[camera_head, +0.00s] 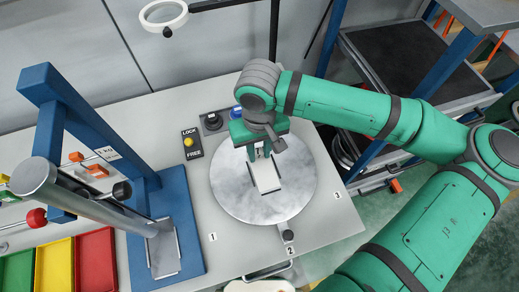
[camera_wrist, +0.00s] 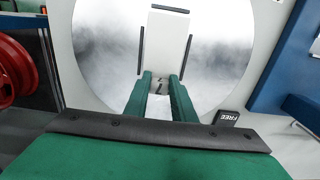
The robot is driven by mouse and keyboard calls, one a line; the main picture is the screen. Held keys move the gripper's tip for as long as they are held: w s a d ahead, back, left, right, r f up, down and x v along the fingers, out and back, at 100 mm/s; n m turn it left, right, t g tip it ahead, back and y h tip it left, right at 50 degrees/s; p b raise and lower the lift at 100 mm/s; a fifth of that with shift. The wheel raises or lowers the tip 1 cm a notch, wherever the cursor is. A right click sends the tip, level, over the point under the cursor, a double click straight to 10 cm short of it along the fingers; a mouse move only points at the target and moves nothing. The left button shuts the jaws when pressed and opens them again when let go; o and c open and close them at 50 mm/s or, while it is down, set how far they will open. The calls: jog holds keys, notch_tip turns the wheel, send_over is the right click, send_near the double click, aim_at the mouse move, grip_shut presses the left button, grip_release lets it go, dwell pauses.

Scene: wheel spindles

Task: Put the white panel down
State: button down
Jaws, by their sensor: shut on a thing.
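I cannot tell whether the panel touches the disc.
A blue press frame (camera_head: 160,215) with a grey cylinder stands at the left. A LOCK/FREE switch (camera_head: 192,143) and knobs (camera_head: 212,121) sit behind the disc. Red, yellow and green trays (camera_head: 95,262) are at lower left.

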aim_at(259, 155)
jog(key=shift+f, duration=0.1)
jog(key=c, duration=1.5)
grip_release()
notch_tip(259, 155, up, 12)
jog(key=shift+r, duration=0.15)
jog(key=shift+s+d, duration=0.1)
